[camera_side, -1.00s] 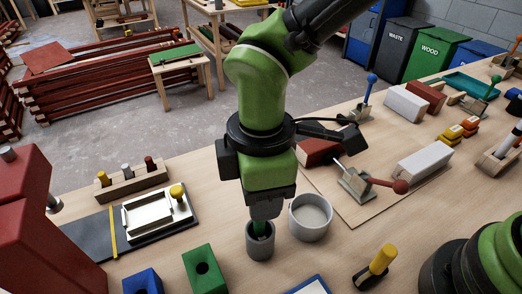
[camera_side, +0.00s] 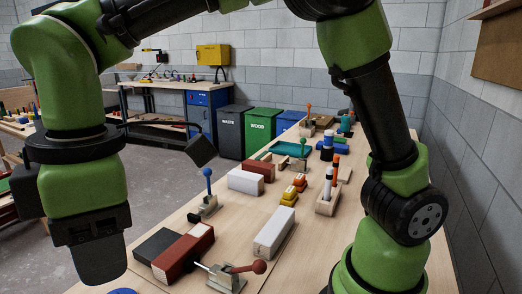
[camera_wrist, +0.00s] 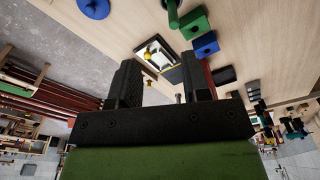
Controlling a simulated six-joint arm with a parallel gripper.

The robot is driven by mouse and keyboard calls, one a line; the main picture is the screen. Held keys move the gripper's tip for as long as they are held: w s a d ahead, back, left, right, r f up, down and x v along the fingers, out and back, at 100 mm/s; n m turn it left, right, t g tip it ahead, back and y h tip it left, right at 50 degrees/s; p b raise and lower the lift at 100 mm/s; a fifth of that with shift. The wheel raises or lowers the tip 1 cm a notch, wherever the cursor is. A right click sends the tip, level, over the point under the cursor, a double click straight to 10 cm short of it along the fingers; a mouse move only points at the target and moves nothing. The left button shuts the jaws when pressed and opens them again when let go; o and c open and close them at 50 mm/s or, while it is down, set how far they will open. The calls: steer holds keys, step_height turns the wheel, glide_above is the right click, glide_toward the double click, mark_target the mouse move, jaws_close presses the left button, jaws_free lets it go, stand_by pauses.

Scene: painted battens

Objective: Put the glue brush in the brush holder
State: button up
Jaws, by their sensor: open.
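My gripper (camera_side: 98,262) is at the left in the side view, raised, with nothing visible below its jaws. In the wrist view my gripper (camera_wrist: 162,72) shows two dark fingers wide apart with nothing between them. A green rod-like handle (camera_wrist: 173,14) shows at the top edge of the wrist view, beside a green block; it may be the glue brush, but its lower part is cut off. The grey cup that may be the brush holder is not clearly seen in either current view.
In the wrist view, a green block (camera_wrist: 194,24), a blue block (camera_wrist: 205,44) and a blue round thing (camera_wrist: 93,8) are on the bench. In the side view, a red-handled clamp (camera_side: 228,276), a white block (camera_side: 274,232) and a pen block (camera_side: 328,203) stand on the bench.

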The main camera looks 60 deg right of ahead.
steer(key=s+d+r+m+t+y, duration=0.25)
steer(key=d+r+m, duration=0.45)
steer(key=d, duration=0.4)
steer(key=s+d+f+m+t+h, duration=0.1)
steer(key=s+d+m+t, duration=0.3)
steer(key=s+d+m, duration=0.3)
steer(key=s+m, duration=0.1)
steer(key=m, duration=0.2)
steer(key=shift+s+d+f, duration=0.3)
steer(key=shift+d+f, duration=0.1)
